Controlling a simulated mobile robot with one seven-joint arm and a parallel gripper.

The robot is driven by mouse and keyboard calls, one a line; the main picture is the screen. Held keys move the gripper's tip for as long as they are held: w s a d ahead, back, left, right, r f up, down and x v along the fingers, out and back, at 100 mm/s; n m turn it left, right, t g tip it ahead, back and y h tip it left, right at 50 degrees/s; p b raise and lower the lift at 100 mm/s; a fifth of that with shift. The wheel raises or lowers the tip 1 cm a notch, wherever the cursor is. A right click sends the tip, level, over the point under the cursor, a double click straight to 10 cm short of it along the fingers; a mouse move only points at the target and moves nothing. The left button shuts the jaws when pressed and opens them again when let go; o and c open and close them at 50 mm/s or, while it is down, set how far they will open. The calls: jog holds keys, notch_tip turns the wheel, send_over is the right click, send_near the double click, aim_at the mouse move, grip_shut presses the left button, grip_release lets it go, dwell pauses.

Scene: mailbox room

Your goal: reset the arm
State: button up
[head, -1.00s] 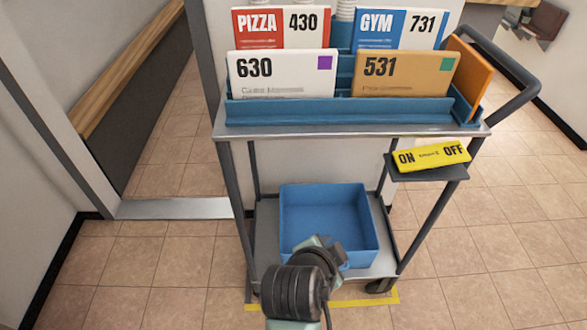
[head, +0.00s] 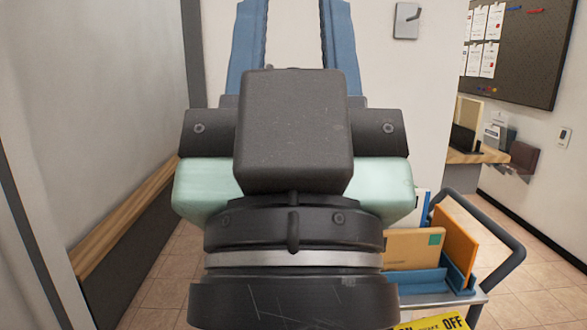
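My gripper (head: 292,30) is raised close in front of the head camera and fills the middle of the view. Its two blue fingers point up and stand well apart, with only wall showing between the parts in view. The fingertips run past the top edge of the picture, so they are hidden. My wrist covers the left part of the cart behind it.
The cart's blue mail tray (head: 428,282) holds a tan envelope (head: 413,248) and an orange one (head: 456,240). The cart handle (head: 510,245) is at right, with a yellow ON/OFF sign (head: 440,321) below. A wooden-topped bench (head: 125,220) stands left; a shelf (head: 478,156) is back right.

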notch_tip(320, 180, up, 31)
jog(key=p, duration=2.8)
